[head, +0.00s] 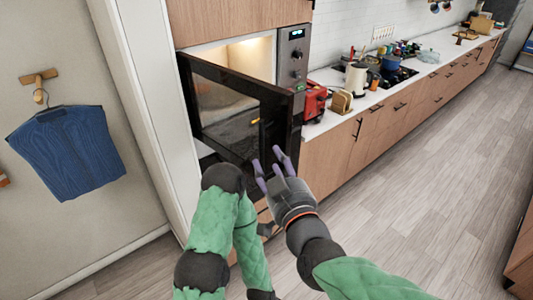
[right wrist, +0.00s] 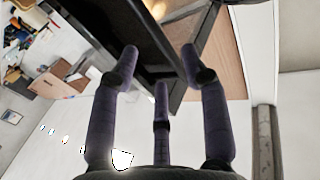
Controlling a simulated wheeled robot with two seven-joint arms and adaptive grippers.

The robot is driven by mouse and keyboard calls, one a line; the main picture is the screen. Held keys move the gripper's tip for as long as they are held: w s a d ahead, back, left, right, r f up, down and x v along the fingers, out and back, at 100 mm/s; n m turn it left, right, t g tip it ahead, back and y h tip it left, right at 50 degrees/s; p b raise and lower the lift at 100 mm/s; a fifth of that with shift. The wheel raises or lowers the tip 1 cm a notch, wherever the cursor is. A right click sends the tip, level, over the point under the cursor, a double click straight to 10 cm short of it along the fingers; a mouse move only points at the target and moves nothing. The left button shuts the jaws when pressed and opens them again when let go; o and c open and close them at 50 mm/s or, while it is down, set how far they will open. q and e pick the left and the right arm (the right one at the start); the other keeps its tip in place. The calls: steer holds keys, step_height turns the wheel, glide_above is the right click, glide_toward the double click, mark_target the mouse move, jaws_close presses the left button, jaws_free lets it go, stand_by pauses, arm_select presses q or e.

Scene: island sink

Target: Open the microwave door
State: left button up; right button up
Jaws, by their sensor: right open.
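The microwave (head: 293,45) is built into the wooden cabinet, with a control panel on its right side. Its dark glass door (head: 225,100) stands part-way open, swung out from the left side, and the lit interior shows above it. My right gripper (head: 267,160) is open, with its purple fingers apart, close to the lower free end of the door. In the right wrist view the fingers (right wrist: 160,72) are spread near the dark door edge (right wrist: 135,35); contact is unclear and nothing is held. My left arm is folded in front of the cabinet; its gripper does not show.
A red appliance (head: 314,100) and a wooden rack (head: 341,103) stand on the counter right of the microwave. A kettle (head: 356,78) and blue pot (head: 391,63) are farther along. A blue garment (head: 68,150) hangs on the left wall. The floor (head: 430,160) at right is clear.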

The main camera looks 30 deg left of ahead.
steer(key=v, duration=0.6)
steer(key=shift+s+d, duration=0.1)
stand_by(0.3)
steer(key=w+d+f+m+g+h+b, duration=0.1)
steer(key=w+d+f+m+g+h, duration=0.2)
steer(key=f, duration=0.8)
steer(key=w+d+f+h, duration=0.2)
steer(key=w+d+f, duration=0.25)
steer(key=f, duration=0.65)
steer(key=w+d+f+m+g+h+b, duration=0.1)
steer(key=w+d+f+m+g+h, duration=0.3)
steer(key=f, duration=0.8)
steer(key=s+d+f+m+g, duration=0.1)
steer(key=s+d+f, duration=0.3)
steer(key=f, duration=0.5)
steer(key=s+d+f+m+g+b, duration=0.1)
steer(key=s+d+f+m+g, duration=0.1)
steer(key=s+d+f, duration=0.3)
steer(key=s+d+f+m+g+b, duration=0.1)
steer(key=s+d+f+g, duration=0.1)
steer(key=s+d+f, duration=0.3)
steer(key=s+f, duration=0.4)
steer(key=f, duration=0.5)
steer(key=shift+s+d+f, duration=0.2)
steer(key=shift+s+d, duration=0.05)
steer(key=shift+s, duration=0.15)
